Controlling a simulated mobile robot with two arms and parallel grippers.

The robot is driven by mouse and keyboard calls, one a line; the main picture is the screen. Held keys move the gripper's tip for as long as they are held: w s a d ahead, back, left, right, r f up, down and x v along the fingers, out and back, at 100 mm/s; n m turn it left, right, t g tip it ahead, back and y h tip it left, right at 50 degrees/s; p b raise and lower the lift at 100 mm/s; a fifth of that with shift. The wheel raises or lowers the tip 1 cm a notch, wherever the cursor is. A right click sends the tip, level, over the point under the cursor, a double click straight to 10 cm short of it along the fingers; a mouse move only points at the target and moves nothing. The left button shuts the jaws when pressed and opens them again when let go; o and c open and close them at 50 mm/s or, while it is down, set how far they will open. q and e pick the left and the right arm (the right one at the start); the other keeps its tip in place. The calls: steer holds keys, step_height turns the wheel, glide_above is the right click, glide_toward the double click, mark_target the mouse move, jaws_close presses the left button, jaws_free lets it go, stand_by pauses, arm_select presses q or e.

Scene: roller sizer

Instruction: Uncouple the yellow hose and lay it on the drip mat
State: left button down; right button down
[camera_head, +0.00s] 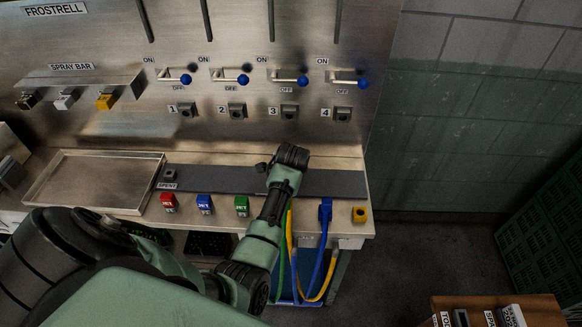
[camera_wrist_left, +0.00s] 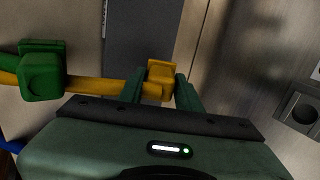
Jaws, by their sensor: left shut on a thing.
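The yellow hose (camera_head: 291,236) hangs in a loop in front of the bench, and its upper part passes behind my left arm. In the left wrist view the hose (camera_wrist_left: 105,86) runs sideways to a yellow end fitting (camera_wrist_left: 161,72). My left gripper (camera_wrist_left: 160,84) is shut on this fitting, one finger on each side. In the head view my left gripper (camera_head: 291,157) is over the dark grey mat strip (camera_head: 222,179), and the fitting is hidden. A yellow block (camera_head: 359,214) with a dark opening sits at the bench's right front corner. My right gripper is not in view.
Red (camera_head: 168,201), blue (camera_head: 205,204) and green (camera_head: 241,205) fittings line the front edge. A blue fitting (camera_head: 325,211) has a hanging hose. A metal tray (camera_head: 95,182) is at left. Blue-knobbed levers (camera_head: 303,81) stick out from the back panel.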

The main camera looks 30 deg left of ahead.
arm_select(q)
steer(key=c, duration=0.9)
jaws_free()
steer(key=b+v, duration=0.1)
steer(key=v, duration=0.6)
steer(key=shift+s+d+r+b, duration=0.15)
steer(key=shift+s+r+b, duration=0.05)
steer(key=shift+r+b, duration=0.15)
